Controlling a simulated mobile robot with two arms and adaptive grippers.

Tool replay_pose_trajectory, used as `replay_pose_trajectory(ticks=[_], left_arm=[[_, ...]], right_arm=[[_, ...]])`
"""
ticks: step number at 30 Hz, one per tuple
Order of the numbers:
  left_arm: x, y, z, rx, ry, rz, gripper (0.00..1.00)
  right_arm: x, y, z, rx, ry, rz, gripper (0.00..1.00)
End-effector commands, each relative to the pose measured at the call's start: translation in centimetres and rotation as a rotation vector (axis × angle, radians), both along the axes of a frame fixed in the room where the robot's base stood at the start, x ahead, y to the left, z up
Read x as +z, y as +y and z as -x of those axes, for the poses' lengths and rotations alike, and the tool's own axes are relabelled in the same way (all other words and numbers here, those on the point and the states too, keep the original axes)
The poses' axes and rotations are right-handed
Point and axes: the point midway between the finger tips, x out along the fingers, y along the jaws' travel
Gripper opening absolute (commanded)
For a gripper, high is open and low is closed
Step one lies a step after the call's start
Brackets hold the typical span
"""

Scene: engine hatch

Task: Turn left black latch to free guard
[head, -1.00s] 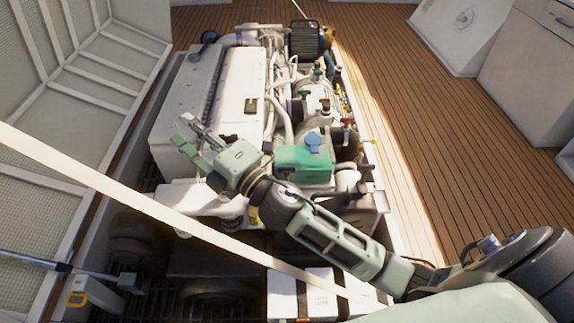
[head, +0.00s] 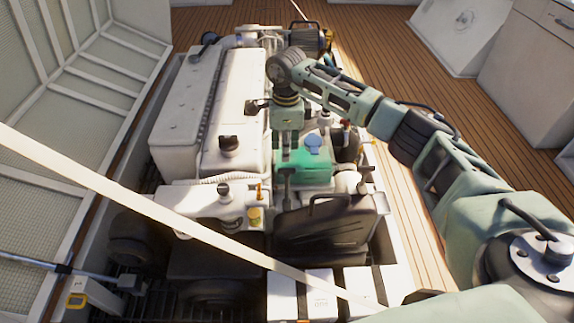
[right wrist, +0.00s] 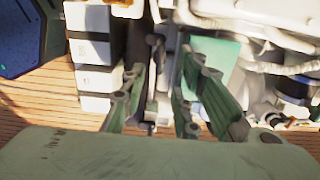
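A black guard-like cover (head: 330,235) with a raised handle stands at the near right end of the engine. I cannot clearly make out the left black latch; the area at the cover's left edge is partly covered by my right gripper. My right gripper (head: 286,180) points down between the white engine cover and the green box, close to the cover's upper left corner. In the right wrist view its two fingers (right wrist: 168,52) are apart, with no clear object held between them. Whether they touch anything I cannot tell. My left gripper does not show.
The green box (head: 300,168) with a blue cap is just right of the gripper. The white engine cover (head: 200,110) fills the left. White boxes (head: 318,302) stand in front, also in the right wrist view (right wrist: 93,50). A pale bar (head: 150,207) crosses the foreground.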

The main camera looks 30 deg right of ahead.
Motion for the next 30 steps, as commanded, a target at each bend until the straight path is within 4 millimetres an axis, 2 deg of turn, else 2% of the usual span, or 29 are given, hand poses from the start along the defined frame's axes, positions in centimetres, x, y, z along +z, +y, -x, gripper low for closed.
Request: replay_pose_trajectory(ticks=[3,12,15,19,26,30], left_arm=[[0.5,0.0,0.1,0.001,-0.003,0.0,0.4],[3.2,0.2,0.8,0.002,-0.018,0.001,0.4],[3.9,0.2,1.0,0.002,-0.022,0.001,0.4],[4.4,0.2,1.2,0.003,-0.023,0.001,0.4],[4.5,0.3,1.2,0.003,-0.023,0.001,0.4],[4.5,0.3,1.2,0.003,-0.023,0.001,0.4]], right_arm=[[-1.0,-0.6,0.2,-0.003,0.012,0.02,0.28],[-5.8,-0.5,0.2,-0.003,0.011,0.016,0.28],[-6.8,-0.4,0.2,-0.003,0.009,0.014,0.28],[-7.5,-0.5,0.2,-0.003,0.009,0.014,0.28],[-7.6,-0.5,0.2,-0.002,0.008,0.015,0.28],[-7.6,-0.4,0.2,-0.002,0.008,0.014,0.18]])
